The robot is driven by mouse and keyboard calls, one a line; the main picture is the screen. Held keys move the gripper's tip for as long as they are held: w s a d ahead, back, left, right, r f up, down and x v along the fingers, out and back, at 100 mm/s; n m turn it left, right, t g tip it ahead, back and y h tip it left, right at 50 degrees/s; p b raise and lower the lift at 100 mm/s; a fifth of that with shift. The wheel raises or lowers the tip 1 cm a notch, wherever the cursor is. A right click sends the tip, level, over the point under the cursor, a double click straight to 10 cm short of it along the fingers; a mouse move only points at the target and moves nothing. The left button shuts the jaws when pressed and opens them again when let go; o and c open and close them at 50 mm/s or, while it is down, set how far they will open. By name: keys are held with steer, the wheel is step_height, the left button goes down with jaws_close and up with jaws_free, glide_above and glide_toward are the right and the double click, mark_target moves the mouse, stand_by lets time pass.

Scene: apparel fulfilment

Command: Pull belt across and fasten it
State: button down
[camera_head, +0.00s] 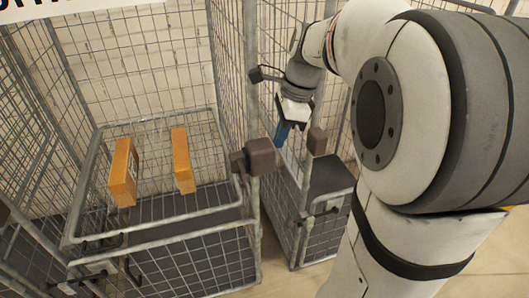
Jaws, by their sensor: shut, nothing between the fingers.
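My gripper (286,128) is at the upper middle, pointing down beside the tall mesh post between two wire cages. Its blue fingertips look closed, with nothing seen between them. A brown block-shaped fitting (260,157) sits on the front post of the left cage, just below and left of my gripper. A smaller brown block (317,141) is on the cage to the right of my gripper. I cannot make out a belt strap, and I cannot tell whether either brown block belongs to it.
The left wire cage (165,216) has a grey rail rim and holds two orange-brown boxes, one on the left (123,172) and one on the right (183,160). A narrower cage (322,244) with a dark shelf stands to its right. Tall mesh panels and posts stand close around my gripper.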

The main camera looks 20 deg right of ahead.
mark_target(254, 167)
steer(key=x, duration=1)
steer(key=shift+s+p, duration=0.1)
steer(key=shift+p, duration=0.2)
steer(key=shift+w+a+r+p, duration=0.1)
steer(key=shift+w+a+p, duration=0.1)
steer(key=shift+a, duration=0.45)
steer(key=shift+w+a+r+p, duration=0.1)
steer(key=shift+a+p, duration=0.05)
steer(key=shift+a, duration=0.5)
steer(key=shift+w+a+p, duration=0.15)
steer(key=shift+a+p, duration=0.05)
steer(key=shift+a, duration=0.45)
